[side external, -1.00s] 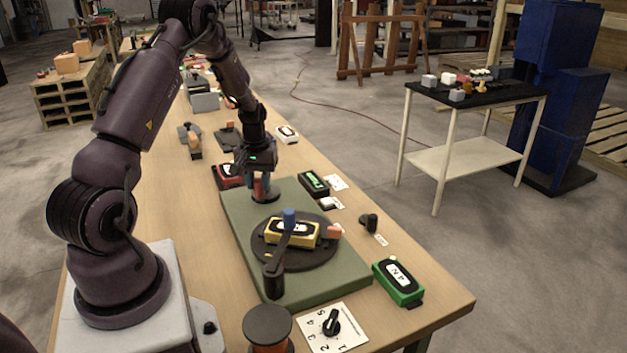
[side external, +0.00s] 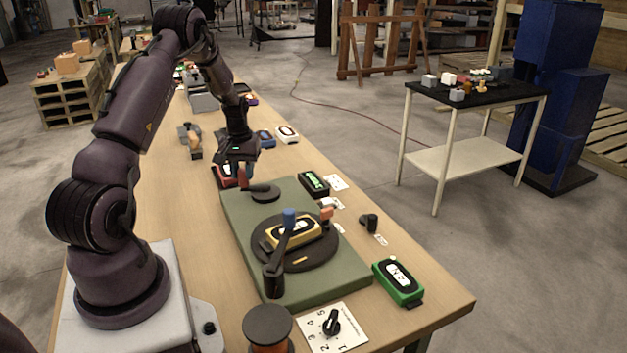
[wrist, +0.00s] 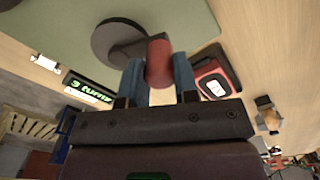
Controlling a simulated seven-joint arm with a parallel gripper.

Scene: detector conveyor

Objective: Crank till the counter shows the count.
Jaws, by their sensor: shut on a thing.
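The crank has a dark round hub (side external: 264,192) on a green base board (side external: 240,226). In the wrist view its short arm (wrist: 140,47) ends in a red upright knob (wrist: 159,62). My gripper (side external: 240,177) has its blue fingers closed around the knob, one on each side. A dark turntable (side external: 300,260) on the same board carries a yellow box (side external: 292,233) with a black-and-white face. I cannot read any counter value.
A red box (side external: 224,173) stands close to my gripper. A green box (side external: 398,282), a numbered dial card (side external: 332,328) and a round spool-like thing (side external: 267,325) stand near the front edge.

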